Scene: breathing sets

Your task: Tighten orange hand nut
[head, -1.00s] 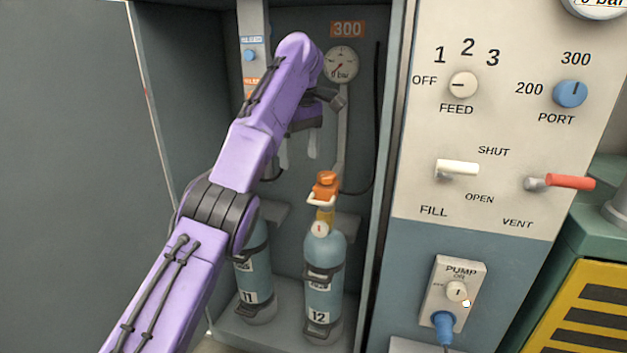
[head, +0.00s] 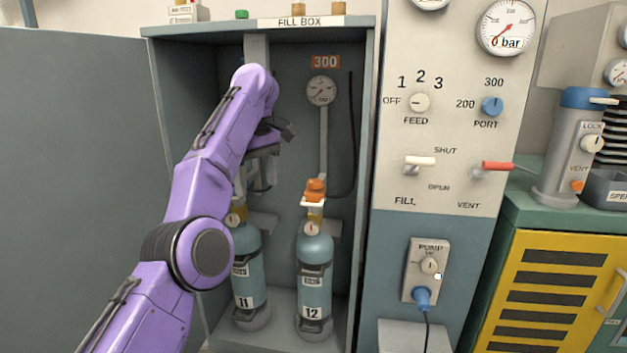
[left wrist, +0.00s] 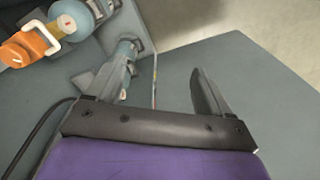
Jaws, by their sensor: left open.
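The orange hand nut (head: 315,190) sits on top of the valve of cylinder 12 (head: 314,270), which stands upright in the fill box. The nut also shows at the upper left of the left wrist view (left wrist: 28,45), with a white bracket-like piece beside it. My left gripper (head: 257,187) is open and empty inside the box. It hangs to the left of the nut, apart from it, above cylinder 11 (head: 247,280). In the left wrist view its two fingers (left wrist: 160,90) are spread with nothing between them. My right gripper is not in view.
The fill box walls (head: 365,150) enclose the cylinders, and its open door (head: 80,190) stands at left. A gauge (head: 321,90) hangs on the back wall above cylinder 12. The control panel (head: 440,180) with knobs and levers is at right.

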